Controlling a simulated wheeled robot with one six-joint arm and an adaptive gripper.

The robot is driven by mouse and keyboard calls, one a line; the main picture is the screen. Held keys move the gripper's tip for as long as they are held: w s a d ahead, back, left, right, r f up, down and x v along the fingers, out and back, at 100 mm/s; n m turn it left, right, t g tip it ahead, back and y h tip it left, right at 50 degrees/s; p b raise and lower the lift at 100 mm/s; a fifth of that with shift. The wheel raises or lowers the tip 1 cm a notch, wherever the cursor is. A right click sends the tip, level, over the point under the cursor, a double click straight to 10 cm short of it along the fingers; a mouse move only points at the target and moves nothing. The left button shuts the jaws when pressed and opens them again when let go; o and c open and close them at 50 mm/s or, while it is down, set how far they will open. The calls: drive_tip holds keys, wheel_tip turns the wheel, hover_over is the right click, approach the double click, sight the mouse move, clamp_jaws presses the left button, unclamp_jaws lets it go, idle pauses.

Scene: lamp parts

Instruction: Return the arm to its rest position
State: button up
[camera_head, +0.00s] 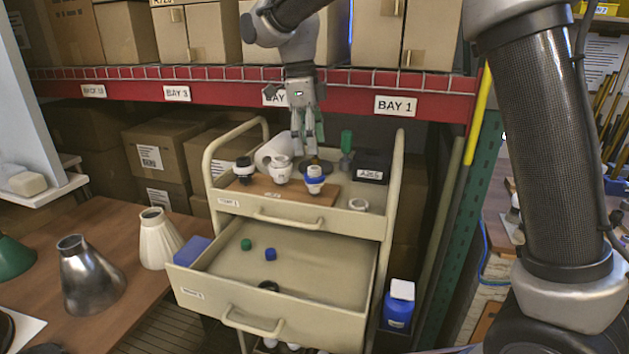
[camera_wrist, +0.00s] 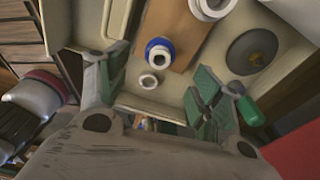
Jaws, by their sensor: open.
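My gripper (camera_head: 308,128) hangs from my arm, fingers down, above the back of the cart's top tray. In the wrist view my gripper (camera_wrist: 155,105) has its green fingers spread wide with nothing between them touching. A white fitting with a blue ring (camera_head: 315,180) stands on the right end of a brown board (camera_head: 268,194); the wrist view also shows it (camera_wrist: 160,53). A small white ring (camera_head: 358,204) lies on the tray right of the board. A white fitting (camera_head: 281,170) and a black-and-white one (camera_head: 243,170) stand further left on the board.
The beige cart (camera_head: 225,202) has its drawer (camera_head: 330,268) pulled out, with small green and blue parts inside. A dark labelled box (camera_head: 371,166) and a green bottle (camera_head: 346,142) stand at the tray's back right. A red shelf beam (camera_head: 225,95) runs behind. Lampshades (camera_head: 90,278) stand on the left table.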

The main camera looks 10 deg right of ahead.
drive_tip(key=s+d+r+n+t+y, duration=0.1)
drive_tip(key=s+d+r+n, duration=0.3)
drive_tip(key=d, duration=0.4)
drive_tip(key=s+d+r+n, duration=0.4)
drive_tip(key=d, duration=0.5)
drive_tip(key=s+d+f+n+t, duration=0.2)
drive_tip(key=s+d+f+n, duration=0.2)
drive_tip(key=s, duration=0.5)
drive_tip(key=s+d+f+n+t, duration=0.1)
drive_tip(key=s+d+f+n, duration=0.3)
drive_tip(key=s+d+n, duration=0.5)
drive_tip(key=shift+s+d+f+t, duration=0.15)
drive_tip(key=shift+s+d+t, duration=0.2)
drive_tip(key=shift+s+t, duration=0.05)
